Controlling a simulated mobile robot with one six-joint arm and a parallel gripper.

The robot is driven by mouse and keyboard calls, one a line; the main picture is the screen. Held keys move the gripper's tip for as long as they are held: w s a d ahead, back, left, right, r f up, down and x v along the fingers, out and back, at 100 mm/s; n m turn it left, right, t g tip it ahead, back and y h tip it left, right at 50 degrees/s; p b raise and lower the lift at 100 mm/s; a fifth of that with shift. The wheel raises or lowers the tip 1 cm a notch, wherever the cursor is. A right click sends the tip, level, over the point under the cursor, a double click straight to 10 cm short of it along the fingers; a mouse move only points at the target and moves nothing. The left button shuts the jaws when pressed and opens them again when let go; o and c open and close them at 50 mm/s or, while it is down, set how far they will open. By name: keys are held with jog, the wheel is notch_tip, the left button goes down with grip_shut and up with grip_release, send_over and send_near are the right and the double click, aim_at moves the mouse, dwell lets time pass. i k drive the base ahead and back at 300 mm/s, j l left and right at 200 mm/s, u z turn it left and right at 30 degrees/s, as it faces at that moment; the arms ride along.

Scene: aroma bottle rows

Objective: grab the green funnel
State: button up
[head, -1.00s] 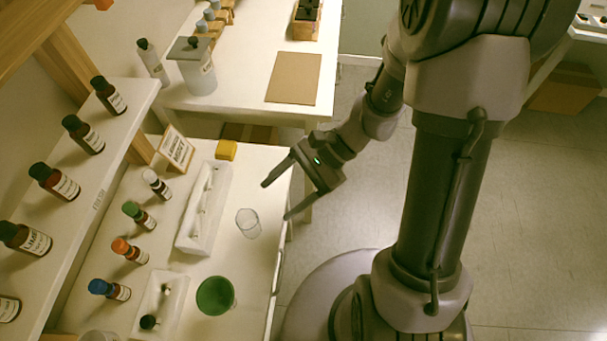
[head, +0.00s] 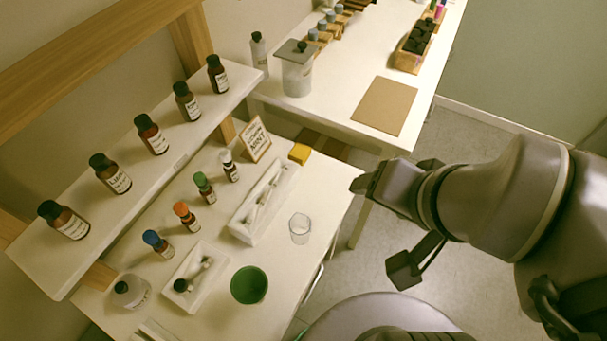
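The green funnel (head: 249,286) stands on the white table in the lower middle of the head view, its round rim facing up. It looks like a green cup from above, and its lower part is hard to make out. My gripper (head: 386,228) hangs to the right of the table, up and right of the funnel and apart from it. Its two dark fingers are spread wide with nothing between them.
A clear glass beaker (head: 300,228) stands between the funnel and my gripper. A white tray (head: 187,281) with small tools lies left of the funnel, and a longer tray (head: 250,229) lies behind. Small capped bottles and a raised shelf (head: 150,178) line the left.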

aim_at(248, 286)
jog(key=u, duration=1.85)
jog(key=k+j, duration=0.15)
jog(key=j, duration=0.25)
jog(key=k+j+u, duration=0.1)
jog(key=j, duration=0.3)
jog(key=k+j, duration=0.15)
jog(key=j, duration=0.25)
jog(key=l+u, duration=0.05)
